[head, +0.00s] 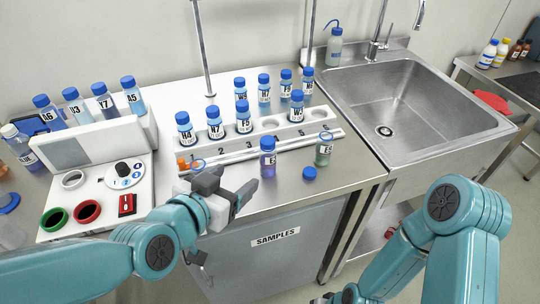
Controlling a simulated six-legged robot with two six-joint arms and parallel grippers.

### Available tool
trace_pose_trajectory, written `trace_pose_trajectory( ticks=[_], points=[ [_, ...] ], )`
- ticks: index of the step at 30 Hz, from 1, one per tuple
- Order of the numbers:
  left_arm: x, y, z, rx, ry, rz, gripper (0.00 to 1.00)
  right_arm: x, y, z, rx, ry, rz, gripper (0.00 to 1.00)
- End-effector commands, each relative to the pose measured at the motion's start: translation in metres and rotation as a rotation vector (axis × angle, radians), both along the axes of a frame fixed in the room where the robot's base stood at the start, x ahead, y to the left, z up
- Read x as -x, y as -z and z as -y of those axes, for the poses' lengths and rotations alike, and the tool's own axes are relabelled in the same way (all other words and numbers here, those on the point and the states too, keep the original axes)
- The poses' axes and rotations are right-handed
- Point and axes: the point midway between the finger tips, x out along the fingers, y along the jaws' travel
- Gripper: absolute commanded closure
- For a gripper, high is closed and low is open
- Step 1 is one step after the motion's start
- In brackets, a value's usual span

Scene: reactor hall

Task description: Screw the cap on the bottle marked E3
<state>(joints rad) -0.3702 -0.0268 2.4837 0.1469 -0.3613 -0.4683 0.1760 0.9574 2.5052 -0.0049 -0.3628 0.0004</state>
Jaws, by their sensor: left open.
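An uncapped bottle (324,151) with greenish contents stands upright on the steel counter near its front right. Its label starts with E, and the digit is too small to read surely. A loose blue cap (309,173) lies on the counter just in front of it, apart from it. A capped bottle (268,160) with purple contents stands to the left of the cap, its label also starting with E. My left gripper (229,184) is open and empty over the counter's front edge, left of the purple bottle. My right arm hangs low at right, its fingers out of view.
A white numbered rack (288,131) with several capped bottles stands behind, with pale rods along its front. A control box (98,190) with knob and red switch is at left. A sink (410,105) is at right.

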Motion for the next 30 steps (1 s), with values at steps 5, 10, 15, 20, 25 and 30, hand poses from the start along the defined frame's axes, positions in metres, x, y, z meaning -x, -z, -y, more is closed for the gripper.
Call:
trace_pose_trajectory(
  ticks=[5, 10, 15, 20, 25, 30],
  points=[
    [-0.012, 0.006, 0.006, -0.001, 0.000, -0.002, 0.29, 0.000, 0.001, 0.000, 0.000, 0.000, 0.001, 0.30],
    [-0.043, 0.021, 0.022, -0.002, 0.001, -0.005, 0.29, 0.000, 0.002, 0.000, 0.000, 0.000, 0.000, 0.30],
    [-0.074, 0.034, 0.038, -0.002, 0.001, -0.003, 0.29, 0.000, 0.000, 0.000, 0.000, 0.000, 0.001, 0.30],
    [-0.092, 0.041, 0.047, 0.000, 0.000, -0.001, 0.29, 0.000, -0.002, 0.000, 0.000, 0.000, 0.001, 0.30],
    [-0.096, 0.043, 0.049, 0.000, 0.000, 0.000, 0.29, 0.000, -0.002, 0.000, 0.000, 0.000, 0.001, 0.30],
    [-0.097, 0.043, 0.049, 0.000, 0.000, 0.000, 0.29, 0.000, -0.002, 0.000, 0.000, 0.000, 0.001, 0.30]
  ],
)
